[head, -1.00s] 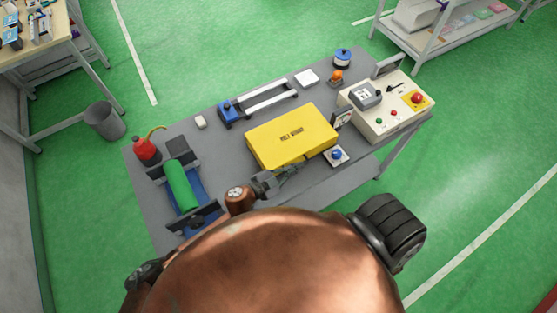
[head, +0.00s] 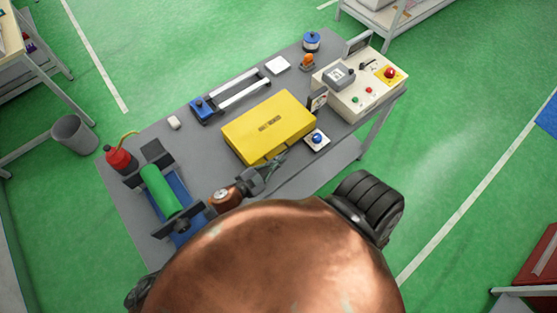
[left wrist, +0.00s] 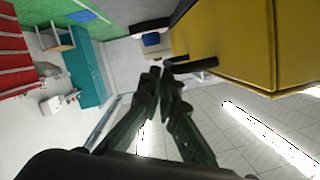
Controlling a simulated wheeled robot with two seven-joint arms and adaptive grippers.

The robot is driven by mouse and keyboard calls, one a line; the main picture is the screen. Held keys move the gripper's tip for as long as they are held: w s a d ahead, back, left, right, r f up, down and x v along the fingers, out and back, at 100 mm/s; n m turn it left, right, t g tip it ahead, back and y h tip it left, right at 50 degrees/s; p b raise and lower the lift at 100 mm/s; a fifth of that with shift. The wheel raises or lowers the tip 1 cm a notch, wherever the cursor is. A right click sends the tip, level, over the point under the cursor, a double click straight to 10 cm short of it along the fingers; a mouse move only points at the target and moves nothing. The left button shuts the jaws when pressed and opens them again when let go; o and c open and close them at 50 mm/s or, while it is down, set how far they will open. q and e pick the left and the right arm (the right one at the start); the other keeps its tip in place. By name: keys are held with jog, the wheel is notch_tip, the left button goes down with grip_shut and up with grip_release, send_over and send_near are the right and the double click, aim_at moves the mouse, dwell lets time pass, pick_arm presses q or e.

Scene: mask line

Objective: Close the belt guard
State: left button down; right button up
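The yellow belt guard (head: 262,112), a wide flat cover with dark lettering on top, sits over the middle of the grey table. I cannot tell whether it is fully down. My left gripper (head: 280,160) is just at its front edge. In the left wrist view the guard (left wrist: 230,40) fills the upper right, with dark bars sticking out from its side. The left gripper's fingertips (left wrist: 162,72) are almost together beside the lower bar, with nothing visible held between them. Whether they touch the bar is unclear. My right gripper is out of view.
A cream control box (head: 350,98) with a red button stands right of the guard. A blue button on a white plate (head: 317,140) lies at its front right. A green roller (head: 160,190) and red can (head: 119,157) are left. A rail frame (head: 240,92) lies behind.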

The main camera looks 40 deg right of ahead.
pick_arm(q)
jog(key=shift+a+p, duration=0.2)
jog(key=shift+p, duration=0.1)
jog(key=s+a+r+p, duration=0.2)
jog(key=a+r, duration=0.3)
jog(key=a, duration=0.4)
jog(key=shift+s+a+r+p, duration=0.2)
jog(key=shift+a+p, duration=0.15)
jog(key=shift+p, duration=0.3)
